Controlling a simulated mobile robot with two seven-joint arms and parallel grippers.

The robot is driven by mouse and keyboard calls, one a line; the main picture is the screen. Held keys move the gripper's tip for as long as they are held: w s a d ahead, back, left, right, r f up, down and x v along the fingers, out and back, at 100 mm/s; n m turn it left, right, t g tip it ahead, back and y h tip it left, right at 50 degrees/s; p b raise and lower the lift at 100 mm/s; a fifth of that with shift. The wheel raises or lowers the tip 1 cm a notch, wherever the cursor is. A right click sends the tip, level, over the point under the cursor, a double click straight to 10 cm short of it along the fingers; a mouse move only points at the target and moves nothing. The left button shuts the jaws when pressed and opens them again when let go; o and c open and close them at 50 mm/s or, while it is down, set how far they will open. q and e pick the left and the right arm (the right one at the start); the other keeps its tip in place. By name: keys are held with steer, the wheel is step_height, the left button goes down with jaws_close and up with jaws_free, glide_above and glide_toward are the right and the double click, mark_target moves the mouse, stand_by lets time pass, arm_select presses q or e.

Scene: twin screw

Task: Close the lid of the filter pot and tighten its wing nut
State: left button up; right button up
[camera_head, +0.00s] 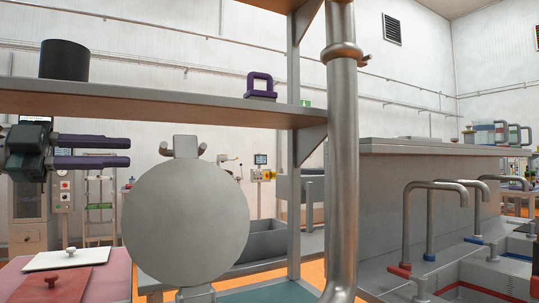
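A round grey metal disc (187,222), which looks like the filter pot's lid, stands upright and raised at lower centre-left, its flat face towards me. A forked lug (183,148) sticks up from its top edge, and a grey metal piece (195,294) shows at its bottom edge. The pot body and wing nut cannot be made out. My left gripper (128,152) comes in from the left, its two purple fingers level and pointing right. It is open with an empty gap, left of the lug and apart from it. My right gripper is out of view.
A metal shelf (200,109) carries a black cylinder (64,60) and a purple handled block (261,86) above. A thick vertical pipe (342,170) stands right of the disc. White (68,259) and red (50,283) knobbed plates lie lower left. Taps (407,220) stand at right.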

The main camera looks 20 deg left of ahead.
mark_target(164, 152)
arm_select(q)
steer(key=p+x, duration=0.1)
steer(key=x, duration=0.6)
steer(key=shift+s+d+r+p, duration=0.1)
steer(key=shift+s+d+p, duration=0.1)
steer(key=shift+p, duration=0.15)
steer(key=shift+w+d, duration=0.3)
steer(key=shift+w, duration=0.15)
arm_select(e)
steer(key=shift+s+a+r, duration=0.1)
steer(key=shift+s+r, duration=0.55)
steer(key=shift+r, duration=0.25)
arm_select(q)
steer(key=shift+c, duration=0.2)
jaws_close()
